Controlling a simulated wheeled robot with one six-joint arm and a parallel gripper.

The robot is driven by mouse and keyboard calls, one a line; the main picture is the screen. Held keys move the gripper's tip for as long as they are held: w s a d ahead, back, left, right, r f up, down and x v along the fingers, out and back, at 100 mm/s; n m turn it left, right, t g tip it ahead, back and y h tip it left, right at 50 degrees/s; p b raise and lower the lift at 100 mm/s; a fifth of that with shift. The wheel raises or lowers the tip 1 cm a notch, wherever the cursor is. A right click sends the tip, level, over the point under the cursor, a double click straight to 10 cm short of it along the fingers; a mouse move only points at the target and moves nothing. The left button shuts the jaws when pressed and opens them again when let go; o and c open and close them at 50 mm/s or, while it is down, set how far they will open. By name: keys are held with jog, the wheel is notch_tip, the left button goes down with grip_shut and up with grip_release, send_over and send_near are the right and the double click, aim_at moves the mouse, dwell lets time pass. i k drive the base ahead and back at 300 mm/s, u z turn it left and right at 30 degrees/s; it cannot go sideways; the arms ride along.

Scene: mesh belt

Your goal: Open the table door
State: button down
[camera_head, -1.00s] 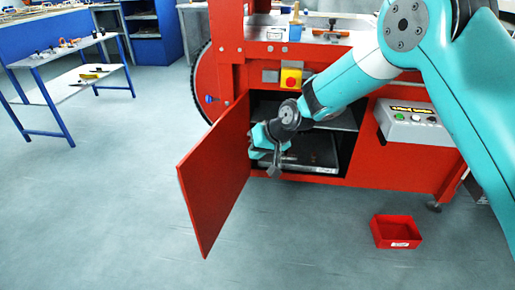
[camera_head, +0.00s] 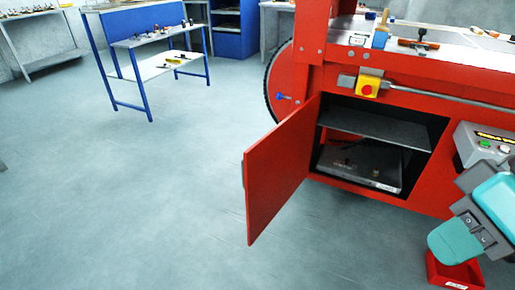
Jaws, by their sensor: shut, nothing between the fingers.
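The red table door (camera_head: 278,172) hangs open from the left side of the cabinet opening and swings out over the floor. The cabinet (camera_head: 375,125) behind it shows a grey shelf and a dark flat case on its bottom. My gripper (camera_head: 468,228), teal and grey, is at the lower right edge, shut and empty. It is well to the right of the door and apart from it, in front of the machine and above a small red bin (camera_head: 450,274).
A yellow and red switch (camera_head: 368,87) sits above the cabinet opening. A control box (camera_head: 487,142) is on the machine's right. A blue-legged table (camera_head: 160,65) stands at the back left. The floor left of the door is clear.

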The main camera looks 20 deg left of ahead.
aim_at(273, 168)
jog(key=k, duration=1.2)
jog(key=u, duration=0.6)
jog(key=i, duration=0.5)
jog(key=u, duration=0.65)
jog(key=i, duration=1.45)
jog(key=z, duration=0.75)
jog(key=i, duration=0.25)
jog(key=z, duration=0.25)
